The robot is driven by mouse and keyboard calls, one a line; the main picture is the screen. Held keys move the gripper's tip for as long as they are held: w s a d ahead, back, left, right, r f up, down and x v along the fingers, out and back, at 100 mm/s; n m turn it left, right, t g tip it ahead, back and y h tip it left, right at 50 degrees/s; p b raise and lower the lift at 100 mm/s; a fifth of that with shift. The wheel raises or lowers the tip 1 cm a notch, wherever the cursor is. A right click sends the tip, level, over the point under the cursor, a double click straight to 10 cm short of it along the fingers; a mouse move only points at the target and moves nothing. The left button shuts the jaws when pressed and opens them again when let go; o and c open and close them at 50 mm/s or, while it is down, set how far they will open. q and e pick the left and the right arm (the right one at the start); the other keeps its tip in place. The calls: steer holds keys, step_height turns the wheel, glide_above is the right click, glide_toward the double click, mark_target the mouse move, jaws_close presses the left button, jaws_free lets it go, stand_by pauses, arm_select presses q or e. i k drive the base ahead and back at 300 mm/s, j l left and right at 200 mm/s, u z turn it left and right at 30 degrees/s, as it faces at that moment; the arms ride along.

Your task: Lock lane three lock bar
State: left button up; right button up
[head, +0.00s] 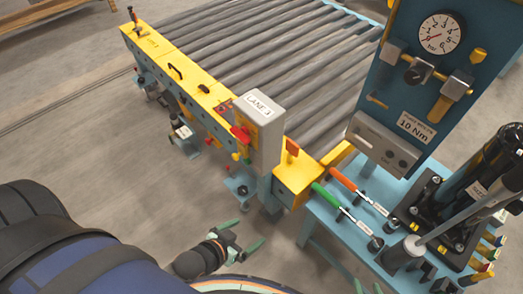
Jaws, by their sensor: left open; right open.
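I cannot tell which of these is the lock bar. My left gripper (241,238) is open and empty, low in front of the rail and apart from it. My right gripper (367,287) is open at the bottom edge, mostly cut off.
The rollers (265,45) stretch behind the rail. At right, a blue table (318,212) carries green-handled and orange-handled tools, a black pump-like unit (470,195) and a gauge panel (420,75). Brackets jut from the rail's front. The floor (70,135) at left is clear.

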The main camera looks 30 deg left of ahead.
mark_target(243, 150)
steer(key=u, duration=1)
